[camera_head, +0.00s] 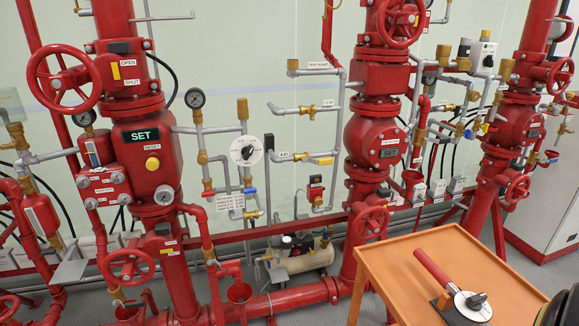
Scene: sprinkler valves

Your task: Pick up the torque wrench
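The torque wrench (434,269) lies on the orange table at the lower right. It has a long red handle pointing up-left and a round white dial head (472,303) with a dark pointer or knob on it. A small black block (445,306) is beside and partly under the head. No gripper is seen touching the wrench. A dark rounded shape at the lower right corner may be part of my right arm, but no fingers show there. I cannot make out my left gripper.
The orange table (402,262) is otherwise clear. Behind and left of it stand red sprinkler valve risers (151,160) with handwheels (62,80), gauges and grey pipes. A small compressor (300,260) sits on the floor. A white cabinet (550,215) stands at right.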

